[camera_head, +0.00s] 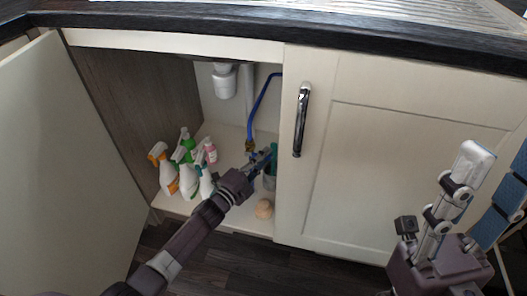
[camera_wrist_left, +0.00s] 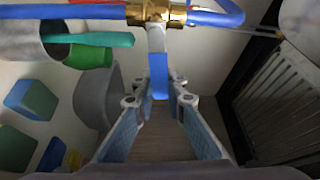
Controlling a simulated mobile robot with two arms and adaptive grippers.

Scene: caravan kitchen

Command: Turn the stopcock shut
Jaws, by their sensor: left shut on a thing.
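The stopcock (camera_head: 250,146) is a brass valve on the blue pipe inside the open cupboard. It also shows at the top of the left wrist view (camera_wrist_left: 155,12), with its blue-ended lever (camera_wrist_left: 158,80) pointing away from the valve body toward my gripper. My left gripper (camera_head: 264,160) reaches into the cupboard. In the left wrist view its fingers (camera_wrist_left: 160,90) are closed on the end of the lever, one on each side. In the head view the gripper hides the lever. My right gripper (camera_head: 495,170) is raised outside, before the closed door, with its fingers apart and empty.
Several spray bottles (camera_head: 188,180) stand left of my left arm. A grey container (camera_head: 269,181) with green items and a round beige object (camera_head: 264,209) are to its right. The left door (camera_head: 60,170) is open; the right door (camera_head: 400,170) is closed.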

